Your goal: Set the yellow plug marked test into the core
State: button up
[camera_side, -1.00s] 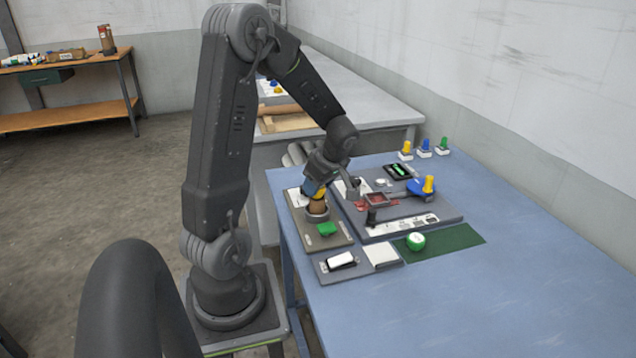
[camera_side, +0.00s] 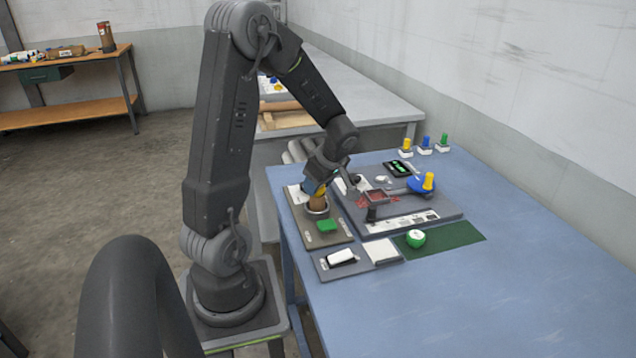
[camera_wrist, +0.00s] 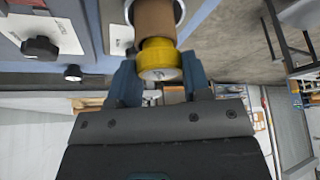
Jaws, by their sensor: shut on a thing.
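My gripper (camera_wrist: 160,72) is shut on a yellow plug (camera_wrist: 159,60), which sits between its two blue fingers. In the wrist view the plug is in line with the brown core (camera_wrist: 155,18) and meets its end. How far it reaches inside cannot be seen, and no mark on the plug is readable. The core stands upright in a metal ring (camera_wrist: 181,10). In the side view my gripper (camera_side: 314,188) points down over the core (camera_side: 317,203), and its fingers mostly hide the plug.
A green-and-white ball (camera_side: 416,237) sits on a green mat (camera_side: 462,237). The table's right side is clear.

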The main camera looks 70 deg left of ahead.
jog(key=shift+f, duration=0.1)
jog(key=o, duration=1.5)
jog(key=shift+r, duration=3.55)
